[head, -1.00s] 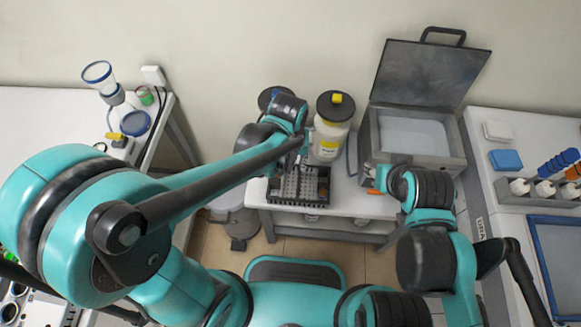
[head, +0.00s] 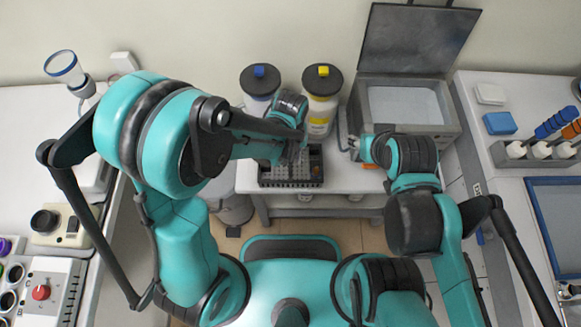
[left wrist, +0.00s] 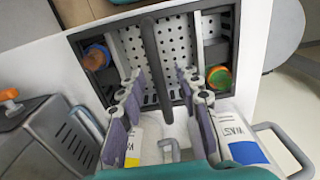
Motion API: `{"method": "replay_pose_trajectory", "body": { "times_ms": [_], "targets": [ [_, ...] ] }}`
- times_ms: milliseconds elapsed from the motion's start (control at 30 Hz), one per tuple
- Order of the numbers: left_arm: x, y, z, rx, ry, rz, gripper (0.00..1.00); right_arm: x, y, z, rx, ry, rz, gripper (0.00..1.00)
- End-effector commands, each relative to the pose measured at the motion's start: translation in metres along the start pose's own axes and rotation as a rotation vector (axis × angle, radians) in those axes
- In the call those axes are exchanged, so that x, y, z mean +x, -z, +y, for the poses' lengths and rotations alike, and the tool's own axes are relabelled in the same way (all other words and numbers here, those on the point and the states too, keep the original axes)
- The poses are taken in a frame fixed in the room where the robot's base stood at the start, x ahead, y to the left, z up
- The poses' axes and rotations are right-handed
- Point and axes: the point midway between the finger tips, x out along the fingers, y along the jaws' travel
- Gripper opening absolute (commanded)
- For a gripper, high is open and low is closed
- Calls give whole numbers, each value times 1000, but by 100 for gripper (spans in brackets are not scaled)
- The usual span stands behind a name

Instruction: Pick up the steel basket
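The steel basket (head: 316,172) is a dark rectangular rack with a perforated plate, on the low white table in the head view. In the left wrist view the basket (left wrist: 235,35) fills the upper middle, with a dark bar handle (left wrist: 150,45) across it. My left gripper (left wrist: 163,88) is open, its fingers on either side of the handle and apart from it. In the head view my left gripper (head: 296,150) is over the basket and partly hidden by its arm. My right gripper (head: 353,147) is in front of the metal bath; its finger opening is unclear.
The metal bath (head: 448,128) stands right of the basket with its lid (head: 420,38) up. Two dark-lidded bottles (head: 322,105) (head: 258,100) stand behind the basket. Capped items (left wrist: 97,57) (left wrist: 219,77) sit at the basket's two sides. Benches flank the table.

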Motion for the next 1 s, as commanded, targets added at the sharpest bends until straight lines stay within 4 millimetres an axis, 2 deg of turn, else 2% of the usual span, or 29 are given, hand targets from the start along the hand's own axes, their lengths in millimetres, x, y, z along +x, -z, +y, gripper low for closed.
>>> {"method": "replay_pose_trajectory", "body": {
  "times_ms": [1000],
  "targets": [
    [3,0,0,0,0,0,34,4,-3,0,0,0,0,40]
  ]
}}
